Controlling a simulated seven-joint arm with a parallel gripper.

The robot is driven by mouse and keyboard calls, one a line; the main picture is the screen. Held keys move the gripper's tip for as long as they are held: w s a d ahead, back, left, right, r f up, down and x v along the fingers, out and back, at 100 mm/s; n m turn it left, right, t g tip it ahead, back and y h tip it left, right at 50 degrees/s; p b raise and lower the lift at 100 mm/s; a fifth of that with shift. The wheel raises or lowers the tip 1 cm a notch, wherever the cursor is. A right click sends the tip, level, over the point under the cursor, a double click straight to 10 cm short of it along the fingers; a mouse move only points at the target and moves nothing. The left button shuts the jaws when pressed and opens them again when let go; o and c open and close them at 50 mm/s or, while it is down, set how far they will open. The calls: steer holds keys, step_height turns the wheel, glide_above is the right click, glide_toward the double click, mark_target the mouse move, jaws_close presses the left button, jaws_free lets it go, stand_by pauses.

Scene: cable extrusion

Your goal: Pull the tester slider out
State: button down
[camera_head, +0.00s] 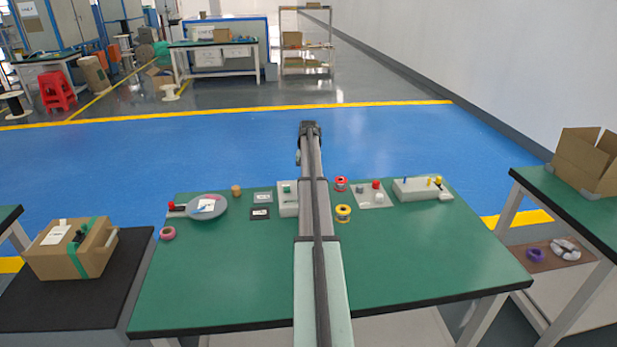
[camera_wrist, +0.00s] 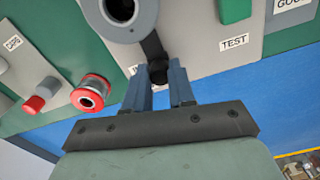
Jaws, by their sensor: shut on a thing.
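The tester is a pale grey box with a green button and a TEST label (camera_wrist: 235,42), large in the wrist view. In the head view the tester (camera_head: 287,204) stands mid-table, partly hidden by my arm. The slider's round black knob (camera_wrist: 158,70) sits at the end of a dark strip beside a grey round part (camera_wrist: 122,14) with a dark hole. My gripper (camera_wrist: 168,70) is shut on the knob with its two blue-grey fingers. The gripper is hidden in the head view.
A red spool (camera_wrist: 90,93) and a panel with a red button (camera_wrist: 34,104) lie left of my gripper in the wrist view. In the head view, a grey round dish (camera_head: 207,206) and a white box (camera_head: 422,189) stand apart on the green table (camera_head: 220,290); its front is clear.

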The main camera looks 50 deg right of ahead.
stand_by(0.3)
steer(key=shift+w+d, duration=1.1)
steer(key=shift+d, duration=0.05)
steer(key=c, duration=0.9)
jaws_free()
steer(key=shift+c, duration=0.2)
step_height(320, 180, up, 14)
steer(key=shift+f, duration=0.1)
